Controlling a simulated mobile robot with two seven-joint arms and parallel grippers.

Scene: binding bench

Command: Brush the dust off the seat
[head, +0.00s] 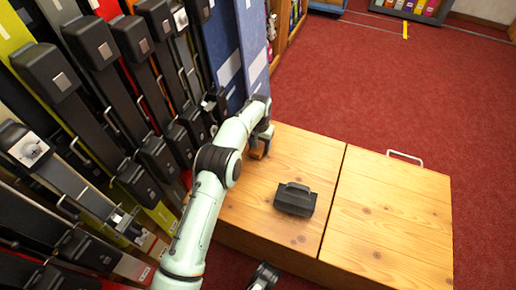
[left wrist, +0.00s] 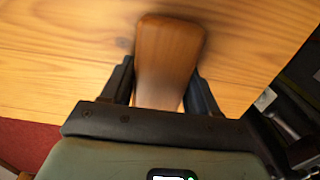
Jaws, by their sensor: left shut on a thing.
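The seat is a low wooden bench top (head: 258,205) in the head view, with a seam between its left and right panels. My left gripper (head: 262,138) is over the far left part of the seat. It is shut on a wooden-handled brush (head: 257,152); the wooden part (left wrist: 169,55) shows between the fingers in the left wrist view. The bristles are hidden, so I cannot tell whether they touch the wood. I cannot make out dust clearly. A dark end, apparently my right gripper (head: 264,276), shows at the bottom edge; its jaws are unclear.
A black block with a handle (head: 295,199) sits on the left panel, near the seam. A metal handle (head: 405,158) is at the right panel's far edge. Tall binders (head: 120,100) crowd the left side. The right panel (head: 390,215) is clear.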

